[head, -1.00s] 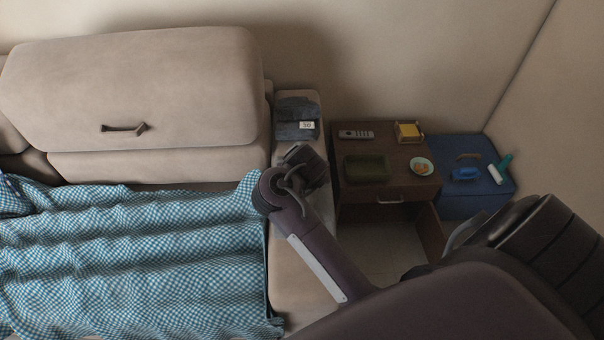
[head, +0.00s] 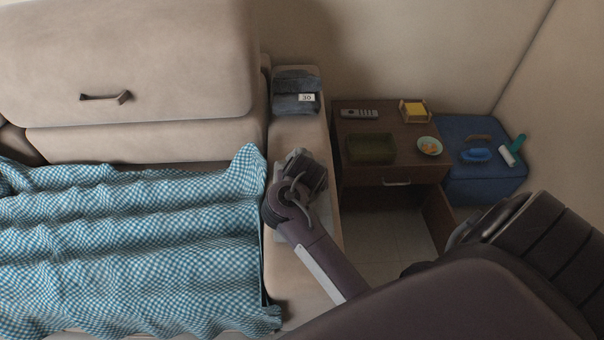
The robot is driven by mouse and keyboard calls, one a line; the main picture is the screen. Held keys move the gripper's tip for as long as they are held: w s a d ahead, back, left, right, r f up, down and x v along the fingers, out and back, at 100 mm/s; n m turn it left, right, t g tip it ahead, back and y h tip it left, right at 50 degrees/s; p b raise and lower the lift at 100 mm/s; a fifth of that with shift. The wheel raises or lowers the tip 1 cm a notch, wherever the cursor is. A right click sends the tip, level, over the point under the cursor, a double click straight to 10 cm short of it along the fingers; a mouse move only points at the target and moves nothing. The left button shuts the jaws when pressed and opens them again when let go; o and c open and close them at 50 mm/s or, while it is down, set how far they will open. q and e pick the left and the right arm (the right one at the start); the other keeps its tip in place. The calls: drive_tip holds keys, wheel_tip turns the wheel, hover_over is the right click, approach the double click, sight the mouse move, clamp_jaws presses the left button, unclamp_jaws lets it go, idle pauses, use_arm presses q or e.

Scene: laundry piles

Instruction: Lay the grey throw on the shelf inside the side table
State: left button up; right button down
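A folded dark grey cloth (head: 292,86) with a white tag reading 30 lies on the sofa's armrest; it looks like the grey throw. The brown side table (head: 358,182) stands right of the armrest. It has a handled front panel at the top and a dark open space below. A brown panel (head: 437,217) stands out at its right front. My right gripper (head: 309,166) is over the armrest, nearer me than the cloth and apart from it. Its fingers are too unclear to tell whether they are open. My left gripper is not in view.
The tabletop holds a remote (head: 360,113), a yellow block in a holder (head: 414,111), a dark green tray (head: 371,148) and a small bowl (head: 430,147). A blue box (head: 487,186) with brushes and a roller stands right. A checked blanket (head: 130,250) covers the seat.

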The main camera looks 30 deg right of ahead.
drive_tip(key=shift+f, duration=0.1)
drive_tip(key=shift+f, duration=0.15)
drive_tip(key=c, duration=1.1)
unclamp_jaws()
